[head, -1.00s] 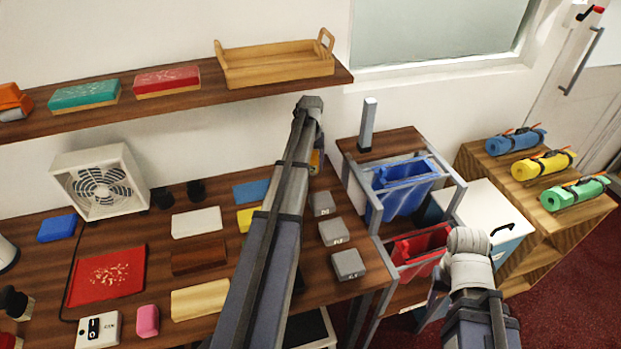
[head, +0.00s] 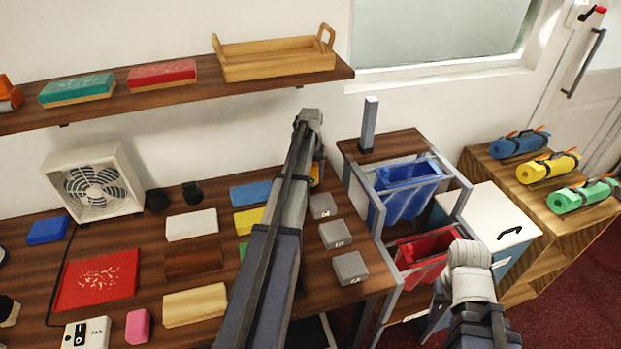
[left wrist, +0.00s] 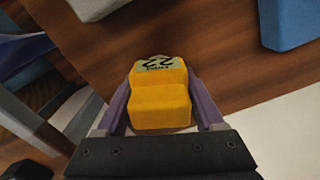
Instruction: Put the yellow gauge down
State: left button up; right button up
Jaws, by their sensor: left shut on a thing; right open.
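The yellow gauge (left wrist: 160,104) is between the two fingers of my left gripper (left wrist: 161,108) in the left wrist view. It is a stepped yellow block with a grey-green label marked 22 on its far end. The gripper is shut on it, over the back right part of the wooden counter. In the head view only a sliver of the gauge (head: 316,172) shows beside my left arm, which hides the gripper. I cannot tell whether the gauge touches the counter. My right arm shows at the lower right, but its gripper is not visible.
Grey blocks (head: 335,234) stand in a column right of my left arm. A blue block (head: 251,193) and a yellow block (head: 248,220) lie left of it. The rack with blue (head: 405,190) and red bins (head: 425,252) stands right of the counter. The wall is close behind.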

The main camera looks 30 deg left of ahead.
pick_arm(q)
jog(key=shift+f, duration=0.1)
jog(key=shift+f, duration=0.15)
jog(key=o, duration=1.3)
jog(key=shift+r, duration=0.2)
notch_tip(320, 180, up, 8)
jog(key=p, duration=0.7)
jog(key=shift+f+p, duration=0.1)
jog(key=shift+p, duration=0.25)
jog(key=shift+f, duration=0.1)
